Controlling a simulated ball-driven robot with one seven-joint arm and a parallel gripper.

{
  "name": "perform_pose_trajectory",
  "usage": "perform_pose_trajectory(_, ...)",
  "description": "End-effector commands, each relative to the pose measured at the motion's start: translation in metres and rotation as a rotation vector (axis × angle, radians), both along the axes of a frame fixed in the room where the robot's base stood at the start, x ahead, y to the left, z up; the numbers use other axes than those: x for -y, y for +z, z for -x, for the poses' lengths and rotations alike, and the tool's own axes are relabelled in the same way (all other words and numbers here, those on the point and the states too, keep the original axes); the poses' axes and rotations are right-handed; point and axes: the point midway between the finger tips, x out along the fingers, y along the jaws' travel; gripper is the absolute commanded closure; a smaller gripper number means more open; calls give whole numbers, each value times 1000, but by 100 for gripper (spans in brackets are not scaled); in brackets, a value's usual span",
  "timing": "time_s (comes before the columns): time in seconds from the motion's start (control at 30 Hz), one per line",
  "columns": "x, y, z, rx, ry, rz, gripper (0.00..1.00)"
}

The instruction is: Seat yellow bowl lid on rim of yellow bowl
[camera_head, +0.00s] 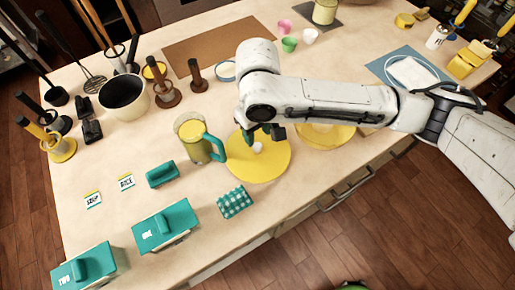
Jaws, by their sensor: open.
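The yellow bowl lid (268,168) is a flat yellow disc with a pale knob (257,147), lying toward the front middle of the counter. My gripper (262,136) is open above the lid, close to the knob; I cannot tell whether it touches it. The yellow bowl (330,136) stands just right of the lid, under my forearm. My arm hides the back part of the bowl, and the lid lies beside it, not on its rim.
A pitcher with a teal handle (196,140) stands close left of the lid. A teal checkered cloth (235,203) lies in front. Teal boxes (165,226) stand at the front left. A brown mat (215,47) lies behind, largely clear.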

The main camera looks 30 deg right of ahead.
Motion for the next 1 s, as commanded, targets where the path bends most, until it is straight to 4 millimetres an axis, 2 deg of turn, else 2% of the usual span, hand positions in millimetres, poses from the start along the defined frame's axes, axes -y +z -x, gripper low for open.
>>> perform_pose_trajectory(0.03,0,-15,0,0,1,1,53)
perform_pose_trajectory(0.1,0,-24,0,0,1,0,53)
perform_pose_trajectory(0.4,-1,-52,0,0,0,-2,53)
perform_pose_trajectory(0.6,0,-59,0,1,1,-1,53)
perform_pose_trajectory(0.9,0,-60,0,1,1,-1,53)
perform_pose_trajectory(1.0,0,-60,0,1,1,-1,58)
